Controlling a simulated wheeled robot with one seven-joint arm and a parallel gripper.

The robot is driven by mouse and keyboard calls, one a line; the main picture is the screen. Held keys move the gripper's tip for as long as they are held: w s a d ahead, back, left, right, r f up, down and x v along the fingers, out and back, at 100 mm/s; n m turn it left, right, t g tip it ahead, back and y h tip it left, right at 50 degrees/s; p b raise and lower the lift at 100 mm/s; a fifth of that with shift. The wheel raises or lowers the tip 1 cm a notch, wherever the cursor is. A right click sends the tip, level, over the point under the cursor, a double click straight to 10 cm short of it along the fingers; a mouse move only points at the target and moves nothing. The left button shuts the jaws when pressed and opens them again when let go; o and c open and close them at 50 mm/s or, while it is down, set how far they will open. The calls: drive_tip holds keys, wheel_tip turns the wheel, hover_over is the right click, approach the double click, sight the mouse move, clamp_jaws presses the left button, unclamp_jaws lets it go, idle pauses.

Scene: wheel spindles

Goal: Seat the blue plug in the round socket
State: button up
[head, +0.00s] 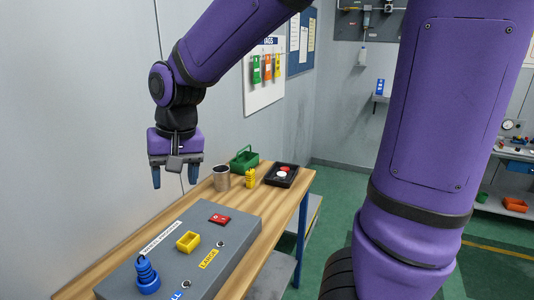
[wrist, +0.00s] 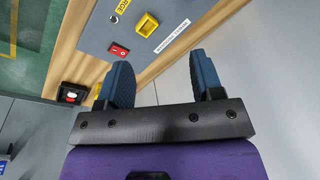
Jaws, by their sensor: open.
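The blue plug (head: 147,277), a ribbed piece with a rounded top, is upright at the near left of the grey panel (head: 225,262) in the head view. Whether it stands in a hole or only on the surface I cannot tell. No empty round socket can be clearly made out; small round metal fittings (head: 221,244) show on the panel. My gripper (head: 174,180) is open and empty, pointing down above the back left of the bench, apart from the plug. In the wrist view its blue fingers (wrist: 160,75) are spread, and the plug is out of sight.
A yellow square block (head: 188,241) and a red switch (head: 220,219) are on the panel. A wall borders the bench on the left.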

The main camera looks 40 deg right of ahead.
drive_tip(key=s+d+r+n+t, duration=0.1)
drive_tip(key=s+d+r, duration=0.2)
drive_tip(key=s+d, duration=0.2)
drive_tip(key=s+d+r+n+t+h, duration=0.1)
drive_tip(key=s+d+r, duration=0.3)
drive_tip(key=s, duration=0.7)
drive_tip(key=shift+d+n+t+h, duration=0.35)
drive_tip(key=shift+d+t, duration=0.2)
drive_tip(key=shift+t, duration=0.25)
idle(0.9)
